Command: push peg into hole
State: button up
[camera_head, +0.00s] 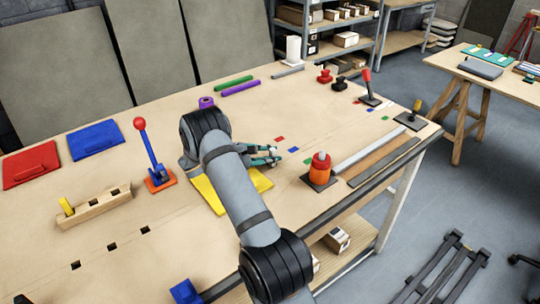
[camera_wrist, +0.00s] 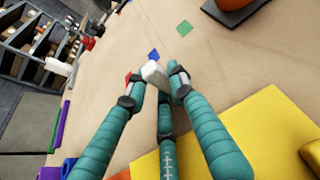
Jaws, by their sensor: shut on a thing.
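My gripper (camera_head: 274,155) is over the middle of the workbench, its teal fingers pointing right. In the wrist view my gripper (camera_wrist: 155,82) is shut on a small pale block (camera_wrist: 153,72) at its fingertips; I cannot tell whether this is the peg. A wooden block (camera_head: 95,207) with dark square holes lies at the left of the bench. My gripper is well right of these.
A blue lever with a red knob (camera_head: 146,145) stands between my arm and the wooden block. A yellow panel (camera_head: 207,195) lies under my arm. An orange-red cylinder (camera_head: 320,170) on a dark base stands right of my gripper. Small coloured squares lie on the bench.

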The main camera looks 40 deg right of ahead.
jog(key=shift+f, duration=0.3)
jog(key=o, duration=1)
jog(key=shift+a, duration=0.15)
jog(key=v, duration=1.2)
jog(key=shift+r, duration=0.1)
jog(key=shift+d, duration=0.25)
jog(key=x, duration=0.8)
